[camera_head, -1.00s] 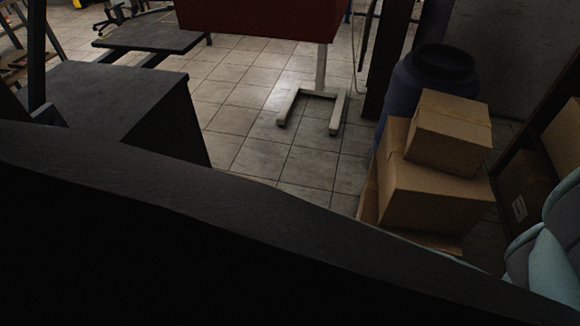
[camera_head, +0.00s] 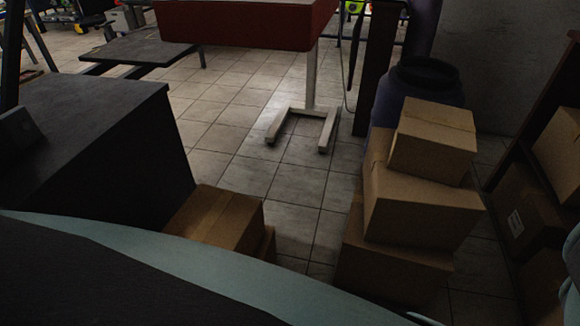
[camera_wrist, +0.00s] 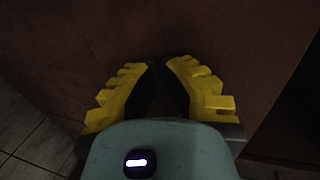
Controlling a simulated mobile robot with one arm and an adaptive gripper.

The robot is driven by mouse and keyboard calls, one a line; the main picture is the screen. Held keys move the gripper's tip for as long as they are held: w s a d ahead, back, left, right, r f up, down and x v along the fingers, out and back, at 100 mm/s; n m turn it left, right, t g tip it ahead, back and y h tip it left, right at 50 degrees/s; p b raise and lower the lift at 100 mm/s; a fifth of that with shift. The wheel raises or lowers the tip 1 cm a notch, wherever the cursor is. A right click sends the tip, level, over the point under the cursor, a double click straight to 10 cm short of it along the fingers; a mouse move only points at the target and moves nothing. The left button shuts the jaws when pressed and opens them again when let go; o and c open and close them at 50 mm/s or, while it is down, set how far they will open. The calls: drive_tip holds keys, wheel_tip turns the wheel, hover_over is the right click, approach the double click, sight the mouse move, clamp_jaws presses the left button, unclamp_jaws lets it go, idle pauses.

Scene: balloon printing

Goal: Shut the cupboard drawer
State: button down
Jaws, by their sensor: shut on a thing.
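My gripper (camera_wrist: 160,66) shows in the wrist view, with yellow, toothed fingers and dark inner pads. Its fingertips are close together, right up against a plain dark reddish-brown panel (camera_wrist: 195,30), perhaps the cupboard's front. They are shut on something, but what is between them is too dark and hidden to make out. No handle or drawer edge can be told apart on the panel. In the head view my own arm fills the bottom, and my gripper is out of sight. I cannot pick out a drawer there.
In the head view, stacked cardboard boxes (camera_head: 424,200) stand right of centre before a dark blue barrel (camera_head: 420,82). More boxes (camera_head: 217,218) sit beside a dark block (camera_head: 85,135) at left. A brown shelf (camera_head: 525,115) is at far right. The tiled floor (camera_head: 300,185) between is clear.

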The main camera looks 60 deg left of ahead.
drive_tip(key=b+x, duration=0.4)
drive_tip(key=b, duration=0.1)
drive_tip(key=shift+w+d+r, duration=0.2)
drive_tip(key=shift+w+r, duration=0.05)
drive_tip(key=shift+w, duration=0.05)
drive_tip(key=w+d+b, duration=0.1)
drive_tip(key=b, duration=0.2)
drive_tip(key=shift+d+r, duration=0.1)
drive_tip(key=shift+r, duration=0.25)
